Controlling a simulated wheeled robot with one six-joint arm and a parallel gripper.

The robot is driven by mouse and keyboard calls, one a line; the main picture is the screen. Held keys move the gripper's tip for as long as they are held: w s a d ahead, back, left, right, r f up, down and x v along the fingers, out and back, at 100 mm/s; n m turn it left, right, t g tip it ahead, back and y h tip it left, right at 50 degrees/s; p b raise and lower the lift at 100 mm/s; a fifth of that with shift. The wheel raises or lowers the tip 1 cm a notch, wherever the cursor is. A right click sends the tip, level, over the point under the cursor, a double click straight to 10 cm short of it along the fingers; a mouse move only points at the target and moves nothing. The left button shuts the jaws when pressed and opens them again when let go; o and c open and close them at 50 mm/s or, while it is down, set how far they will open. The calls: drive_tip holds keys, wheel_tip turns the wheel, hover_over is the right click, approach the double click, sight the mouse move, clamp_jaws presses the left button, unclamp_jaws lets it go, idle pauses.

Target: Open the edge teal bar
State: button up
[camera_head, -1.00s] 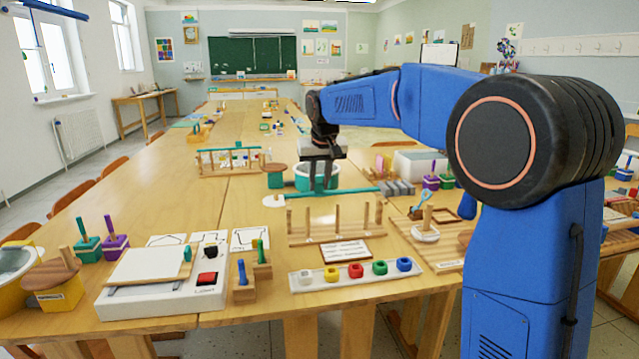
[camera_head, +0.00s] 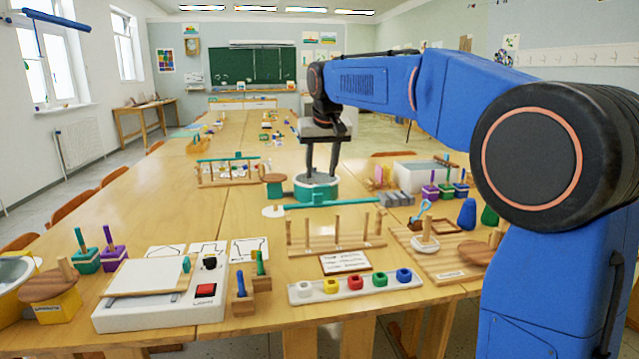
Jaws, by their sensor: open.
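A second teal bar (camera_head: 222,159) runs along the top of a small wooden rack further left; I cannot tell which bar the task names. My gripper (camera_head: 321,174) points down above the teal pot, behind the nearer bar in the picture. Its fingers are apart with nothing seen between them. It appears clear of both bars, though the exact gap to the pot is hard to judge.
A wooden peg rack (camera_head: 336,242) stands in front of the nearer bar, with a strip of coloured cups (camera_head: 356,287) before it. Grey blocks (camera_head: 396,199) are right of the bar. A white box with a red button (camera_head: 150,310) is front left. The left tabletop is mostly bare.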

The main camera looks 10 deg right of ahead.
drive_tip(key=v, duration=0.8)
drive_tip(key=shift+r, duration=0.1)
drive_tip(key=s+d+f, duration=0.4)
drive_tip(key=s+f, duration=0.1)
drive_tip(key=s, duration=0.5)
drive_tip(key=s+d+f, duration=0.4)
drive_tip(key=s+f, duration=0.1)
drive_tip(key=s, duration=0.5)
drive_tip(key=s+d+f, duration=0.3)
drive_tip(key=s+f, duration=1.7)
drive_tip(key=shift+s+d+f, duration=0.2)
drive_tip(key=shift+s, duration=0.2)
